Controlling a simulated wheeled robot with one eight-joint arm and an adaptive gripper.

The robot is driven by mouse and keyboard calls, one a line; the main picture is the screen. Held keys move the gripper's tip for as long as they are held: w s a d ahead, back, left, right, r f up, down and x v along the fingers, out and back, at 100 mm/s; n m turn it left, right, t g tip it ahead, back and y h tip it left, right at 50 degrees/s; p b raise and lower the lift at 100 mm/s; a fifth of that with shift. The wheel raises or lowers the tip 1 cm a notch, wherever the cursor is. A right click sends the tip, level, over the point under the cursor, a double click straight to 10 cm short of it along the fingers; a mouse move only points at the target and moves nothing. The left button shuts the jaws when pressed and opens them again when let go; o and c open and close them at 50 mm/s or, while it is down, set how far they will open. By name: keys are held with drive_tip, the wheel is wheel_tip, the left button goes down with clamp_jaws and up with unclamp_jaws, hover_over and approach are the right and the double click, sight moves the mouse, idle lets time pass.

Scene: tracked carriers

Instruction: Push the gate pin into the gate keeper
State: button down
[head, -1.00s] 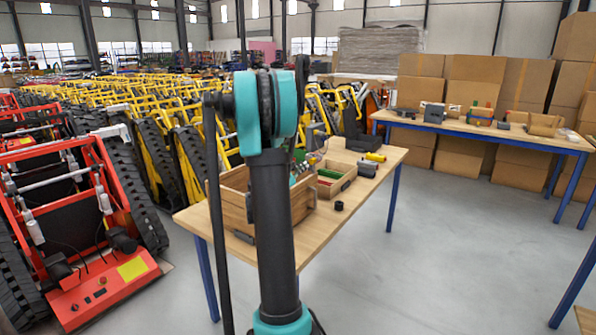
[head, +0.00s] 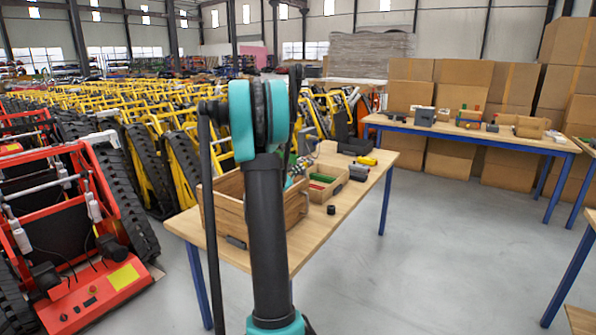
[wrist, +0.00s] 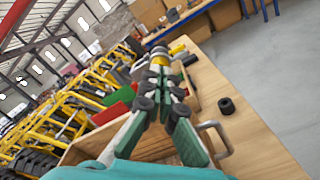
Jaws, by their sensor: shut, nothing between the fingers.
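I cannot make out the gate pin or the gate keeper for sure in either view. My gripper (wrist: 160,64) shows in the wrist view with its green and grey fingers together and nothing between them. It is above the wooden table (wrist: 245,125), over the far side of a wooden crate (wrist: 82,152). In the head view my arm column hides most of the gripper and part of the table (head: 340,235).
The wooden crate (head: 222,211) stands at the table's near end, with a smaller box (head: 343,183) behind it. A black ring-like piece (head: 331,210) lies near the right edge. Another table (head: 480,135) stands at the back right. Grey floor between is clear.

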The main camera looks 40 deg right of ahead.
drive_tip(key=shift+w+d, duration=0.1)
drive_tip(key=shift+d, duration=0.1)
drive_tip(key=shift+a, duration=0.1)
drive_tip(key=v, duration=1.5)
drive_tip(key=s+a+f+m+g+y, duration=0.1)
drive_tip(key=s+a+f+m+y, duration=0.5)
drive_tip(key=a, duration=0.9)
drive_tip(key=s+a+f+m+g+y, duration=0.1)
drive_tip(key=s+a+f+m+y, duration=0.6)
drive_tip(key=s+a+f+y, duration=0.3)
drive_tip(key=s+a+f, duration=0.4)
drive_tip(key=s+a, duration=0.1)
drive_tip(key=s, duration=0.2)
drive_tip(key=shift+g+y, duration=0.3)
